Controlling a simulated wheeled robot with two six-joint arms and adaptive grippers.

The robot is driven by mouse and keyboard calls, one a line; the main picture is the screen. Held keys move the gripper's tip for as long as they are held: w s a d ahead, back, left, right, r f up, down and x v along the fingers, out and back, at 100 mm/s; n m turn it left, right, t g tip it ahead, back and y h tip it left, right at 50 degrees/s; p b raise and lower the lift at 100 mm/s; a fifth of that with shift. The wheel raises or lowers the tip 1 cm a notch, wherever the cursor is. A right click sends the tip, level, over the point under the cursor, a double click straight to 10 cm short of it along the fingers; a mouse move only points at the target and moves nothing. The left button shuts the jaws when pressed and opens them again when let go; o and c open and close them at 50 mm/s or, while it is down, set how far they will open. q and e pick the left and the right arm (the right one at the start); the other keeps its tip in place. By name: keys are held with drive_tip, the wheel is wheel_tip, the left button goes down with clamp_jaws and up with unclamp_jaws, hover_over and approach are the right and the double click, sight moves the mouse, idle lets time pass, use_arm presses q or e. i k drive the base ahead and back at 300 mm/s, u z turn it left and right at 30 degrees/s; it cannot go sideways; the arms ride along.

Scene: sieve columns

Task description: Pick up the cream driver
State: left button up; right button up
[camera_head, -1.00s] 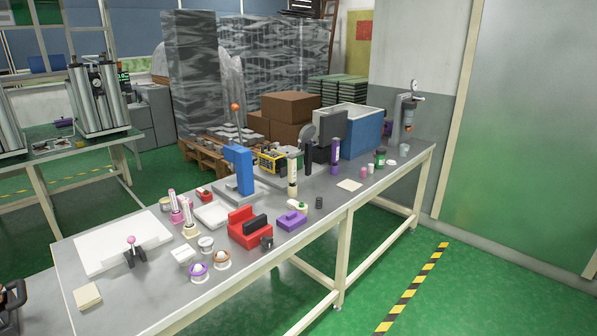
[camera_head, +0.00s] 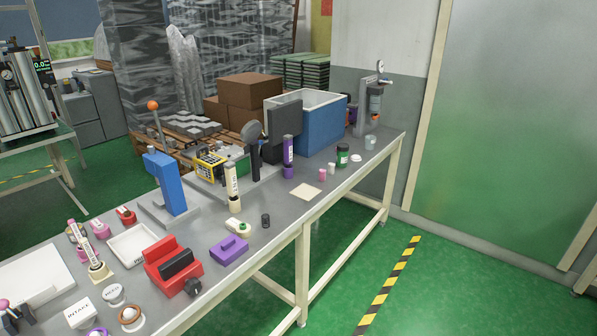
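A tall cream cylinder with a label (camera_head: 232,184) stands upright near the middle of the bench, on a cream lower part. A similar purple cylinder (camera_head: 288,150) stands behind it to the right. A cream-based cylinder with a label (camera_head: 96,262) leans or stands at the left, beside pink ones (camera_head: 76,235). A small cream piece with a green top (camera_head: 238,228) lies in front of the tall cream cylinder. I cannot tell for sure which cream thing is the driver. Neither of my grippers is in view.
A bare patch lies around the flat cream square (camera_head: 306,191). Green floor is open at the right.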

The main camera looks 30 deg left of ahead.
sight(230, 172)
drive_tip(key=z, duration=0.25)
drive_tip(key=i, duration=2.3)
drive_tip(key=u, duration=1.7)
drive_tip(key=i, duration=0.8)
drive_tip(key=u, duration=0.75)
